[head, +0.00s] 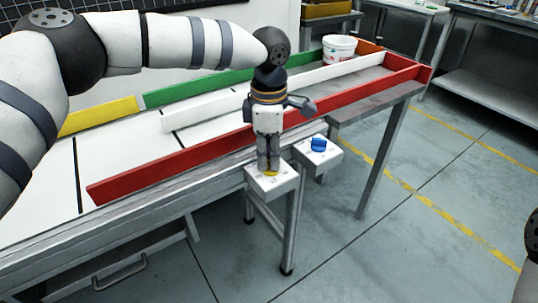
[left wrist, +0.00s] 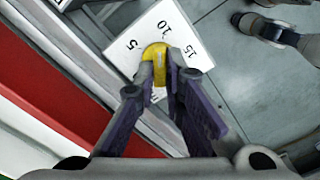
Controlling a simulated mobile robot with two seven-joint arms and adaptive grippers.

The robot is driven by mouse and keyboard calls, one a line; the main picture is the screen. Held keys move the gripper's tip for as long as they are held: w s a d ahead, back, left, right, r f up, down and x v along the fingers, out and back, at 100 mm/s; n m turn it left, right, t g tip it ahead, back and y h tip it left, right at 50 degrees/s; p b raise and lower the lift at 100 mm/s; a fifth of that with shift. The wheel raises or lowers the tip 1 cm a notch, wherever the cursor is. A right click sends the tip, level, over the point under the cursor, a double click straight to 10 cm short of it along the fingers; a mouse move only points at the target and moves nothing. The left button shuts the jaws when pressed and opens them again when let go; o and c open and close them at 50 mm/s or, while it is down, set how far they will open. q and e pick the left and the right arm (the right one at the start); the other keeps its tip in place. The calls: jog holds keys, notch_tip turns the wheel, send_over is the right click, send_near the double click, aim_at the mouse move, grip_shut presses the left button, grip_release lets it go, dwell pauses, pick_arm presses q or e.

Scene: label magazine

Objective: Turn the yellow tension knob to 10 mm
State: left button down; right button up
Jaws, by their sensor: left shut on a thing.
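The yellow tension knob (left wrist: 154,53) sits on a white plate (left wrist: 118,54) marked 5, 10 and 15, with a further mark partly hidden by my gripper. In the left wrist view the 10 lies just above the knob, the 5 to its left and the 15 to its right. My left gripper (left wrist: 161,80) is shut on the knob, one finger on each side. In the head view my left gripper (head: 268,164) points straight down at the plate (head: 283,183), and only a bit of yellow (head: 271,173) shows below the fingers. I cannot read the knob's pointer clearly.
A blue knob (head: 319,143) stands on a second white plate to the right. A red rail (head: 190,160) runs along the table beside my gripper. A white tub (head: 339,48) stands at the far end. Open floor lies to the right.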

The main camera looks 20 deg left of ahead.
aim_at(269, 161)
dwell(0.3)
pick_arm(q)
jog(key=c, duration=1.7)
grip_release()
notch_tip(269, 161, up, 12)
